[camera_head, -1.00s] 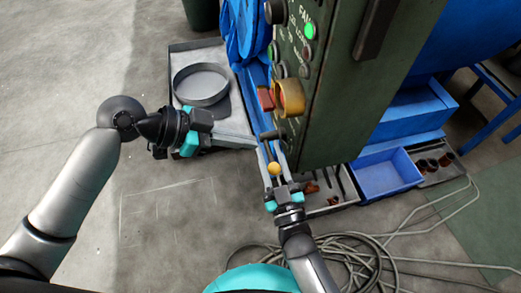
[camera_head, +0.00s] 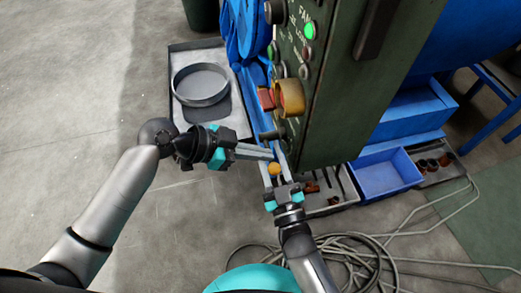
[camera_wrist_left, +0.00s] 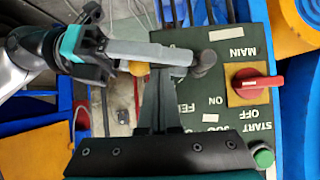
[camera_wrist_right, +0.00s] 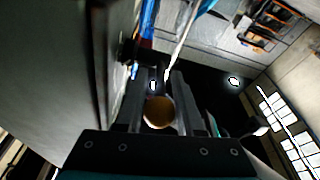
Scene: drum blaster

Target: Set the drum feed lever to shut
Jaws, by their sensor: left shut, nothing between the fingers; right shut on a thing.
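The drum feed lever has a yellow ball knob (camera_head: 274,169) and a dark pivot (camera_head: 268,135) low on the green control panel's face. My right gripper (camera_head: 279,177) is shut on the knob, which shows between its fingers in the right wrist view (camera_wrist_right: 158,112). In the left wrist view a right finger hides most of the lever; the knob (camera_wrist_left: 136,68) and the pivot (camera_wrist_left: 204,62) show. My left gripper (camera_head: 271,154) is shut and empty, its fingertips close beside the lever from the left. I cannot tell whether they touch it.
The green control box (camera_head: 345,100) carries a yellow-and-red switch (camera_head: 288,97), labelled MAIN in the left wrist view (camera_wrist_left: 258,84). A grey tray (camera_head: 240,118) with a round pan (camera_head: 200,84) lies at the left. A blue bin (camera_head: 386,174) and coiled hose (camera_head: 350,255) lie at the right.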

